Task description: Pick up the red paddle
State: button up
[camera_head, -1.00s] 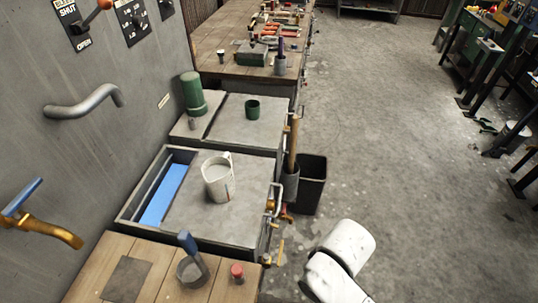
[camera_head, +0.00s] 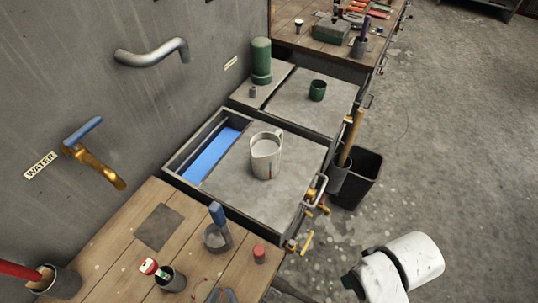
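A thick red handle (camera_head: 18,270) leans in a dark cup (camera_head: 64,284) at the bottom left of the wooden bench; it may be the red paddle, but the picture edge cuts it off. A smaller red-and-white tipped tool (camera_head: 150,267) stands in another dark cup (camera_head: 172,281) to its right. I cannot tell for sure which one is the paddle. Only white links of my arm show at the lower right, over the floor and apart from the bench. My gripper is not in view.
The wooden bench (camera_head: 108,243) also holds a blue-handled tool (camera_head: 217,214) in a cup and a small red-topped item (camera_head: 259,253). Behind are a basin (camera_head: 226,193) with a metal pitcher (camera_head: 265,158), a wall tap (camera_head: 95,166) and a black bin (camera_head: 358,180). Floor at right is clear.

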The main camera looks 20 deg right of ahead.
aim_at(41, 279)
jog(key=u, duration=1.3)
